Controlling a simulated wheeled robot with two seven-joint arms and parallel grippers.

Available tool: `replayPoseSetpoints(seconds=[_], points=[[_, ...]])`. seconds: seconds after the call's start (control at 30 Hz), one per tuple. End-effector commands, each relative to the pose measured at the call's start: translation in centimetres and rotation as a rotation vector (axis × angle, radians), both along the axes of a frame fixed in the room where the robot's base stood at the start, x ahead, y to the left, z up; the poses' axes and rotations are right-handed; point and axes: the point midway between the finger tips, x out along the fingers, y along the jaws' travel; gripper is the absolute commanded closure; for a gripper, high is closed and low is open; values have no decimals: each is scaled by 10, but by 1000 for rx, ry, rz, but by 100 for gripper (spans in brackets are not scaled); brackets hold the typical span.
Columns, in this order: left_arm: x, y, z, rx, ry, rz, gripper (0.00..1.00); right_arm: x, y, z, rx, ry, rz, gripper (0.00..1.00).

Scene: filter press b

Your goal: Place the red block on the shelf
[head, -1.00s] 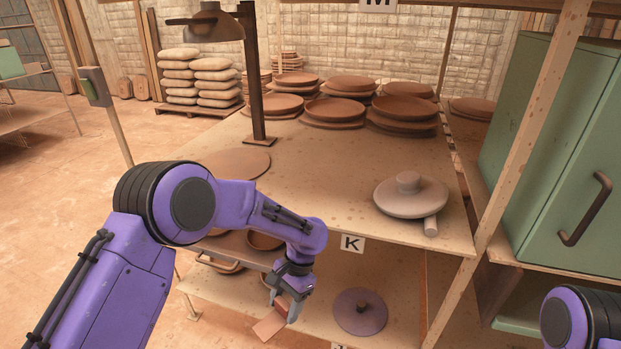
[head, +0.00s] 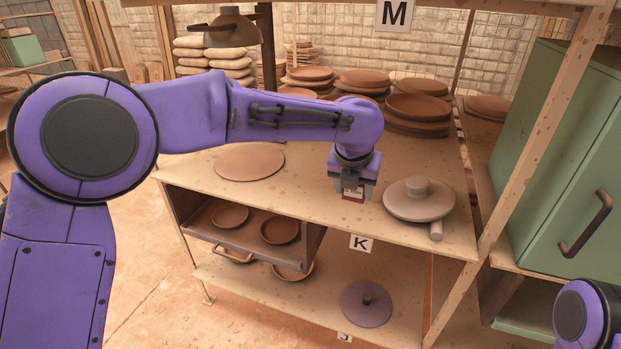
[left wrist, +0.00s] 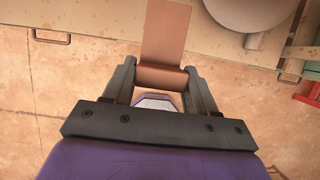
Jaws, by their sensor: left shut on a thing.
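My left gripper (head: 353,194) is shut on the red block (head: 353,193). Only a small reddish-brown part of the block shows below the fingers in the head view. In the left wrist view the block (left wrist: 165,35) is a long brownish-red piece between the fingertips (left wrist: 160,82), reaching away from the gripper. The gripper is over the front part of the shelf board marked K (head: 300,190), left of a grey round lid (head: 418,200). I cannot tell whether the block touches the board. My right gripper is out of view.
Stacked clay plates (head: 418,108) stand at the back of the board, and a flat round disc (head: 249,162) lies left. The M board (head: 394,15) is overhead. A green cabinet (head: 560,150) is right. A purple lid (head: 367,304) lies on the lower board.

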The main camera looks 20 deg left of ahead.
Motion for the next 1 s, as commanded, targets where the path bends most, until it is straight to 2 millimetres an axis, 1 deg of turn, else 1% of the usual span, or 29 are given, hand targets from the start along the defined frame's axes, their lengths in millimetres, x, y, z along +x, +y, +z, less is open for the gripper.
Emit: replayPoseSetpoints(seconds=[0.2, 0.27, 0.3, 0.4, 0.43, 0.67, 0.8, 0.9, 1.0], points=[[35, 51, -26, -2, 5, 7, 74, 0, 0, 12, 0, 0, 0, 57], [45, 66, -34, -2, 5, 7, 74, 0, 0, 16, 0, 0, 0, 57], [50, 74, -43, 0, 7, 5, 74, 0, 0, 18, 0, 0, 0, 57], [60, 87, -66, 1, 6, 4, 74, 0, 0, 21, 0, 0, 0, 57], [63, 91, -71, 1, 5, 3, 74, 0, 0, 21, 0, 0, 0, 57], [75, 109, -98, 1, 5, 5, 74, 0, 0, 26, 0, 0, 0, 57], [75, 108, -120, 3, 6, 1, 74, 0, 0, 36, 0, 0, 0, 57], [75, 108, -127, 3, 2, 1, 74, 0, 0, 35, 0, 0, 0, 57], [75, 108, -127, 2, 2, 2, 74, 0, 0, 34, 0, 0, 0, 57]])
